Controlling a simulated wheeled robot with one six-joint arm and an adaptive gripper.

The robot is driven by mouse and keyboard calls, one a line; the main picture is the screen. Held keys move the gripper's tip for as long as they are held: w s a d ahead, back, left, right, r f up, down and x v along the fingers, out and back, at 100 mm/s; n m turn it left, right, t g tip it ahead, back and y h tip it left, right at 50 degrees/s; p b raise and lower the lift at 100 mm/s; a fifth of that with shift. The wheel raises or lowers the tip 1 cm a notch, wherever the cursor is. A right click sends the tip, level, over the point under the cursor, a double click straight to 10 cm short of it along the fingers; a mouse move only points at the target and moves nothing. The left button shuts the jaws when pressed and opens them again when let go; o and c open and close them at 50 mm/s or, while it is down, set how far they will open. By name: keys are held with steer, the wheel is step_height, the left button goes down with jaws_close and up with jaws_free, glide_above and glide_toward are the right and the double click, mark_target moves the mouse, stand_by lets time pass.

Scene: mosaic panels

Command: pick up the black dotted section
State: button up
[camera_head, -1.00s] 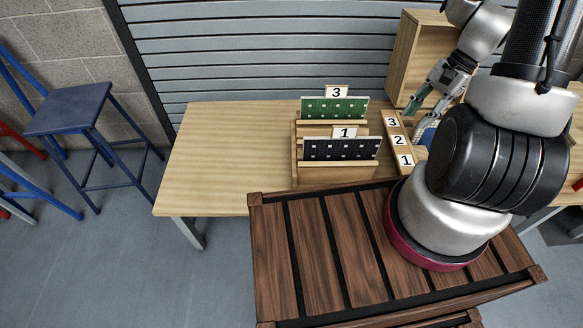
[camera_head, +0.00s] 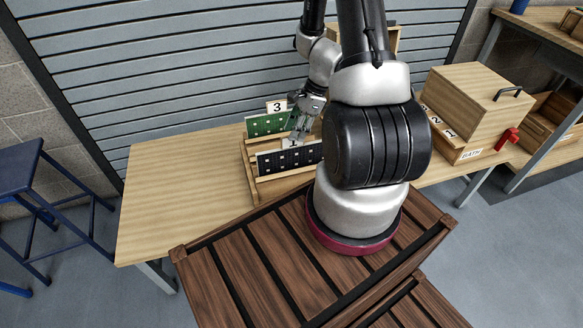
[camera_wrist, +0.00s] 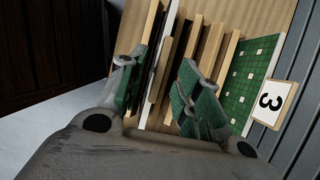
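The black dotted section (camera_head: 287,160) stands upright in the front of the wooden rack (camera_head: 250,178) on the table. A green dotted section with a number 3 tag (camera_head: 268,123) stands behind it. It also shows at the right of the wrist view (camera_wrist: 247,75). My gripper (camera_head: 300,127) is above the rack, close to the top of the black section and covering part of it. In the wrist view my gripper (camera_wrist: 163,92) has its green-padded fingers spread wide. A thin white panel edge (camera_wrist: 160,62) runs between them, nearer the left finger; its face is hidden.
Empty wooden slots (camera_wrist: 208,50) lie between the panel edge and the green section. A wooden box with a black handle (camera_head: 475,105) and a red clamp (camera_head: 508,138) stand at right. The table's left part (camera_head: 165,185) is clear. A slatted shutter (camera_head: 180,60) is behind.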

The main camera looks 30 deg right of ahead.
mark_target(292, 155)
steer(key=x, duration=0.3)
steer(key=shift+f, duration=0.15)
jaws_close()
